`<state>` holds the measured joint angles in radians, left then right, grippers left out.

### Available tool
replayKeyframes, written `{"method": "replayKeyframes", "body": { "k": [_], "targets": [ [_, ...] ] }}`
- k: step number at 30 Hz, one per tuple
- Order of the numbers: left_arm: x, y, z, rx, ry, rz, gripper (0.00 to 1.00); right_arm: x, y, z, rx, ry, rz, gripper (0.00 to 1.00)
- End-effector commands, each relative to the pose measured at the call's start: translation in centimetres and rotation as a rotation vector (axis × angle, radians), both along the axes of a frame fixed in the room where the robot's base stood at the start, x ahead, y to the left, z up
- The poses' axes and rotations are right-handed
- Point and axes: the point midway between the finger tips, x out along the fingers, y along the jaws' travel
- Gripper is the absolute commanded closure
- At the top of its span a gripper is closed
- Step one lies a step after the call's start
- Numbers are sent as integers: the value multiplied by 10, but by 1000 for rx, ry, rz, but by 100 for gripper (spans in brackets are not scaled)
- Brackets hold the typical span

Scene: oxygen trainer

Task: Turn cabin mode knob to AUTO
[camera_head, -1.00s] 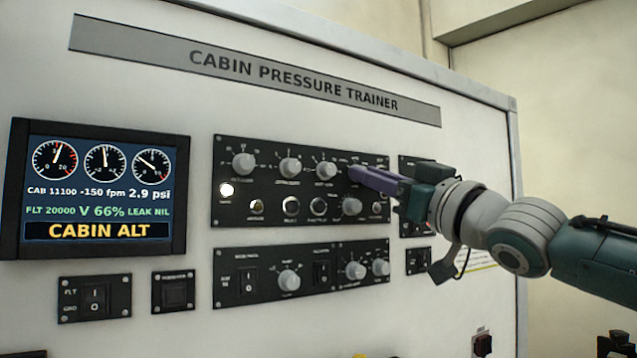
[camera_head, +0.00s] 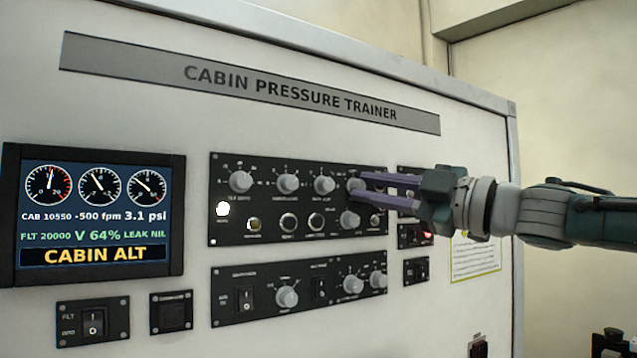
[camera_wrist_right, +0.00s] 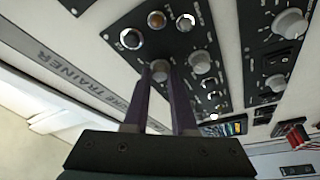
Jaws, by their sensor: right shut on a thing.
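The upper black panel (camera_head: 222,178) carries a top row of round grey knobs. My right gripper (camera_head: 362,187) has its purple fingers at the rightmost knob of that row (camera_head: 355,184), shut on it. In the right wrist view the gripper (camera_wrist_right: 160,76) has one finger on each side of the grey knob (camera_wrist_right: 160,67). The knob's pointer and its labels are too small and partly covered, so I cannot read its setting or confirm its name. My left gripper is not in view.
Another grey knob (camera_head: 349,219) sits close below the fingers. A lower black panel (camera_head: 225,300) has more knobs and switches. The display (camera_head: 95,212) reads CABIN ALT, CAB 10550, -500 fpm, 3.1 psi. A red light (camera_head: 427,234) glows right of the upper panel.

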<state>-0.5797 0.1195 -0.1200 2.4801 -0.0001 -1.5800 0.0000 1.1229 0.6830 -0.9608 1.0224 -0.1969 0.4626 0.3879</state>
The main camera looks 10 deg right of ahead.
Motion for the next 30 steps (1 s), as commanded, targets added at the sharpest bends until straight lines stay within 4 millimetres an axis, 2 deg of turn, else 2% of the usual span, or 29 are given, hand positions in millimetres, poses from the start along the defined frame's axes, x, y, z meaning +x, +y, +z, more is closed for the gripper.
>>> {"method": "replayKeyframes", "body": {
  "k": [9,24,25,30],
  "targets": [
    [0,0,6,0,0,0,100,0,0,2,-100,-37,0,100],
    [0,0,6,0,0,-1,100,0,0,1,-118,-43,0,100],
    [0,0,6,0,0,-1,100,0,0,1,-118,-43,1,74],
    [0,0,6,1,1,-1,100,0,0,1,-117,-43,1,55]
  ]
}}
